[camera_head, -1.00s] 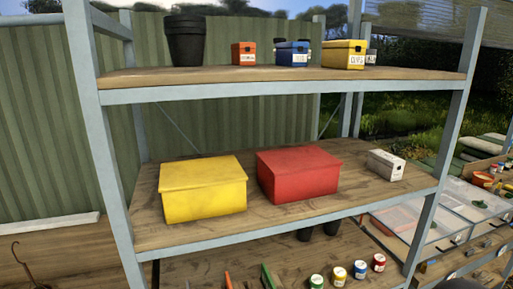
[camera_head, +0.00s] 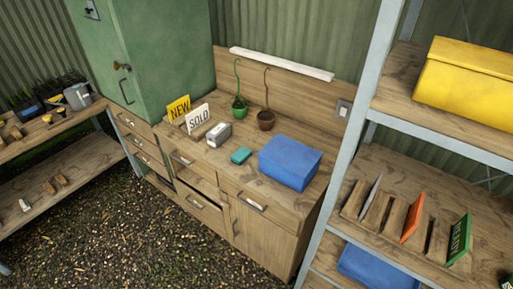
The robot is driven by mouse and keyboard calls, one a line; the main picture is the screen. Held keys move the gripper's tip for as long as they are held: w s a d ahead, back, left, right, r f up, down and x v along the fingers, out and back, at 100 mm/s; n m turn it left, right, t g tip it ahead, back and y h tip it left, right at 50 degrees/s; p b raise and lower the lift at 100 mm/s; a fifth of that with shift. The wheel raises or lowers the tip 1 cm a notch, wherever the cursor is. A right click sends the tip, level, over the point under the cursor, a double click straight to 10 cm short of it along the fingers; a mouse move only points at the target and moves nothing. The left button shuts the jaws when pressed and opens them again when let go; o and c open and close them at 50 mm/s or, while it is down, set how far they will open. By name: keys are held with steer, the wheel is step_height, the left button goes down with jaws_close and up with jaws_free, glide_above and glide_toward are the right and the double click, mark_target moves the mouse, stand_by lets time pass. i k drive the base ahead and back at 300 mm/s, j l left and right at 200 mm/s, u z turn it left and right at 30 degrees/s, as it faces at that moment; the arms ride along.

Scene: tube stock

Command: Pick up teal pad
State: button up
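A small teal block that looks like the teal pad (camera_head: 240,155) lies on the wooden counter of a cabinet. It sits between a small white-grey box (camera_head: 219,134) on its left and a larger blue box (camera_head: 290,162) on its right, apart from both. Nothing covers it. My gripper and arm are not in view.
The counter (camera_head: 262,187) has drawers below, some partly open. Behind the pad stand NEW (camera_head: 179,108) and SOLD (camera_head: 198,118) signs and two small pots (camera_head: 239,107). A green cabinet (camera_head: 150,60) stands left, a shelf rack (camera_head: 345,150) right. Gravel floor (camera_head: 120,230) in front is free.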

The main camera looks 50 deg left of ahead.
mark_target(242, 156)
steer(key=u, duration=2.15)
